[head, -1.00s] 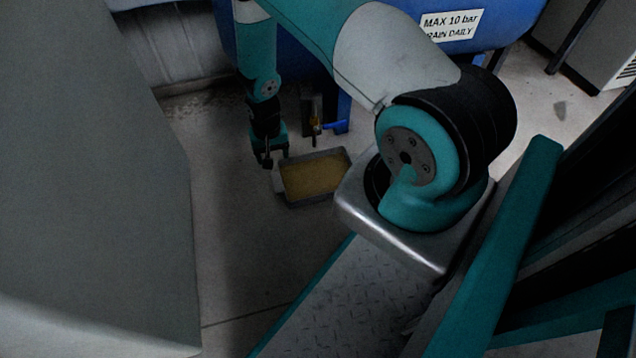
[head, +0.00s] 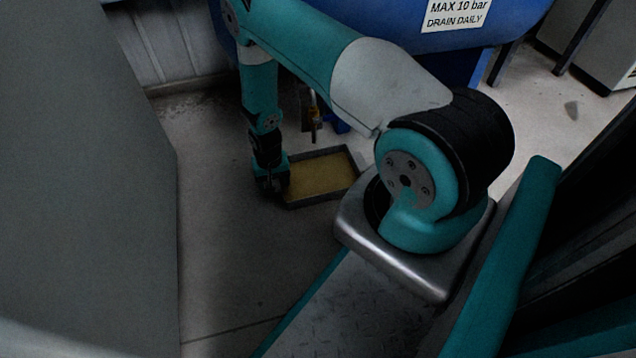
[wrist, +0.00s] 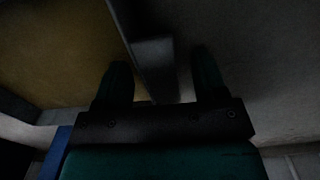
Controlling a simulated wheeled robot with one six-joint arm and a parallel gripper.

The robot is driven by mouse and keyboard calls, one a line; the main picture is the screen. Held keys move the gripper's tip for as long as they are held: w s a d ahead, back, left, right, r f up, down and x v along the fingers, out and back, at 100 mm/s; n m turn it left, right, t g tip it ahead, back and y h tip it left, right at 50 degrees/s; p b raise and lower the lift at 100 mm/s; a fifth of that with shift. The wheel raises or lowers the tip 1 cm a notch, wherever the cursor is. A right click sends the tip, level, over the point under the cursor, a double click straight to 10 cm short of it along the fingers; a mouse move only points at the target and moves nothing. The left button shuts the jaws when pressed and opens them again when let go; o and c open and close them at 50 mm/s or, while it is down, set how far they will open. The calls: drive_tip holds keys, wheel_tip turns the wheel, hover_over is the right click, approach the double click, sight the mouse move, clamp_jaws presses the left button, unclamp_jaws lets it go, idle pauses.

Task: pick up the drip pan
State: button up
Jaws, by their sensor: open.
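The drip pan (head: 320,176) is a shallow grey rectangular tray with a yellowish-brown inside, on the floor below the blue tank. My gripper (head: 272,186) is at the pan's left end, pointing down. In the wrist view my gripper (wrist: 163,80) has its two fingers apart, one on each side of the pan's grey wall (wrist: 148,60). The left finger is over the pan's yellowish inside and the right finger is over the floor outside. I cannot tell whether either finger touches the wall.
The blue tank (head: 400,52) with its label stands behind the pan, with a drain valve (head: 314,125) hanging just above the pan's far edge. A large grey panel (head: 85,190) stands at the left. The floor (head: 235,260) in front of the pan is clear.

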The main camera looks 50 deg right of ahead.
drive_tip(key=shift+f, duration=0.7)
drive_tip(key=shift+r, duration=0.15)
clamp_jaws()
